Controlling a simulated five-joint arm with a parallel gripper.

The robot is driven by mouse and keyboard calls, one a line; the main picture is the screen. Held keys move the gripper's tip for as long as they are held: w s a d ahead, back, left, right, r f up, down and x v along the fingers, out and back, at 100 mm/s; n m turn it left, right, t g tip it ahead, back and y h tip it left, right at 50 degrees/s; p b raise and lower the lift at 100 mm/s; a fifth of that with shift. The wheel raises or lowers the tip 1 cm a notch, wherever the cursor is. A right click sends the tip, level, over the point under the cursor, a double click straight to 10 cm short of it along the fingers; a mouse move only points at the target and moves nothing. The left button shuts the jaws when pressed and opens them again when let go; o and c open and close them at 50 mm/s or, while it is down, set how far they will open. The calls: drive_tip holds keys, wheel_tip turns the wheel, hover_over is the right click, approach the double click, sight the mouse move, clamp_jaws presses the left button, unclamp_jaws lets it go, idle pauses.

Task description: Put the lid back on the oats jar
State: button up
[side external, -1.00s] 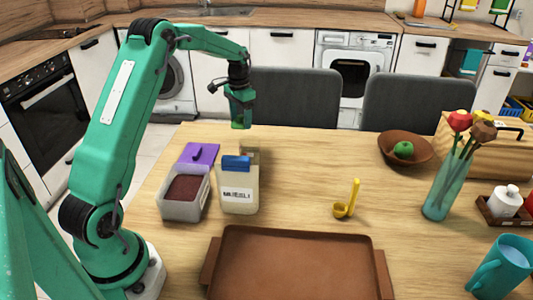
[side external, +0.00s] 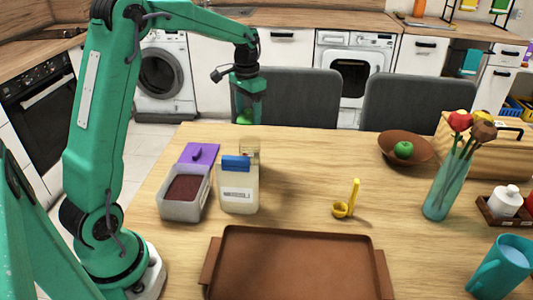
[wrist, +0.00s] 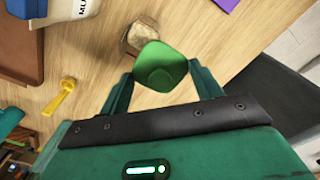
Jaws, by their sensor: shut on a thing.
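A green lid (wrist: 160,68) is between the two fingers of my gripper (wrist: 158,88) in the wrist view, and my gripper is shut on it. In the side view, my gripper (side external: 248,110) holds the lid (side external: 245,119) in the air, above the table's far side. An open jar (wrist: 139,35) with pale tan contents, seemingly the oats jar, stands just beyond the lid in the wrist view; the lid and jar are apart. In the side view the jar (side external: 250,146) is mostly hidden behind the muesli container.
The muesli container (side external: 238,195) with a blue lid stands directly in front of the jar. A grey open tub (side external: 184,208) and a purple lid (side external: 208,151) are to its left. A yellow scoop (side external: 342,210) and brown tray (side external: 300,262) are nearer. Chairs (side external: 297,98) stand behind the table.

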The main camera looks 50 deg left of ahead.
sight(249, 141)
drive_tip(key=s+d+r, duration=0.2)
drive_tip(key=d, duration=0.1)
drive_tip(key=shift+f, duration=0.25)
drive_tip(key=shift+f, duration=3)
drive_tip(key=shift+f, duration=0.1)
idle(0.8)
drive_tip(key=o, duration=1.3)
drive_tip(key=shift+c, duration=0.2)
drive_tip(key=shift+r, duration=0.25)
wheel_tip(249, 141, up, 6)
drive_tip(key=shift+r, duration=0.25)
